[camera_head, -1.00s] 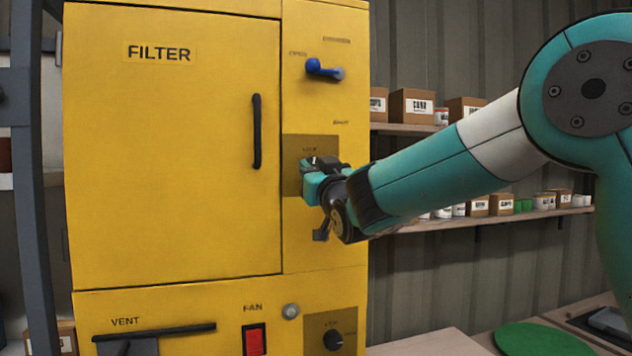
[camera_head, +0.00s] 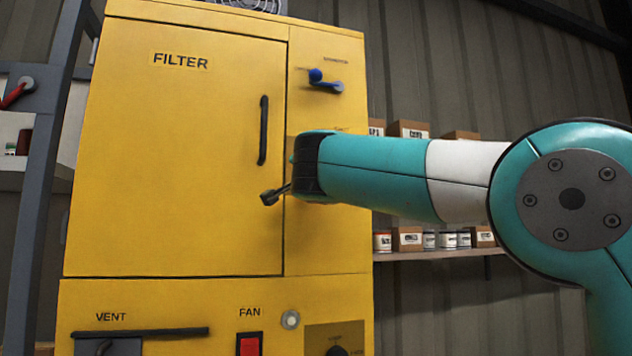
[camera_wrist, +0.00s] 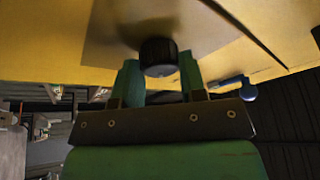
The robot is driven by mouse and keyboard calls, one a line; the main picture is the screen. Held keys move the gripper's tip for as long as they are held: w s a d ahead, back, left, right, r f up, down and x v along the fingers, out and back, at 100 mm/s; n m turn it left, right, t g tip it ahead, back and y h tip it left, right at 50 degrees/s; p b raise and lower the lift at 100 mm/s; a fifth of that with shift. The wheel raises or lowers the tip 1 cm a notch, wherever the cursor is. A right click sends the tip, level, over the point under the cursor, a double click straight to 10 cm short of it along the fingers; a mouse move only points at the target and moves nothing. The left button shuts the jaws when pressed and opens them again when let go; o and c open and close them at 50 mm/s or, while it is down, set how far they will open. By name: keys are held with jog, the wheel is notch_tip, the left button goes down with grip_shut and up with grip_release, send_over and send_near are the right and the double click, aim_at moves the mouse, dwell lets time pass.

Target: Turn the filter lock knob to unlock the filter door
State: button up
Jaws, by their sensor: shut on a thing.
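The yellow filter cabinet has its filter door (camera_head: 185,160) closed, with a black vertical bar handle (camera_head: 264,130). The filter lock knob (camera_wrist: 158,52) is a round black knob on a darker plate (camera_wrist: 110,30), seen in the wrist view. My gripper (camera_wrist: 159,72) is shut on this knob, with one green finger on each side. In the head view my forearm and wrist cover the knob and most of its plate. Which way the knob points cannot be read.
A blue lever (camera_head: 325,84) sits on the panel above; it also shows in the wrist view (camera_wrist: 238,87). Below the door are a black vent bar (camera_head: 145,333), a red fan switch (camera_head: 249,344) and another knob (camera_head: 336,351). Shelves with boxes (camera_head: 407,239) stand behind.

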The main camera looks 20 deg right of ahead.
jog(key=shift+a+r+m+g+h, duration=0.1)
jog(key=shift+m+g+h, duration=0.45)
jog(key=shift+m, duration=1.4)
jog(key=shift+a+r+m+g+h, duration=0.1)
jog(key=shift+m+g+h, duration=0.15)
jog(key=shift+m+g, duration=1.15)
jog(key=shift+m+t, duration=0.45)
jog(key=shift+m, duration=0.3)
jog(key=o, duration=0.9)
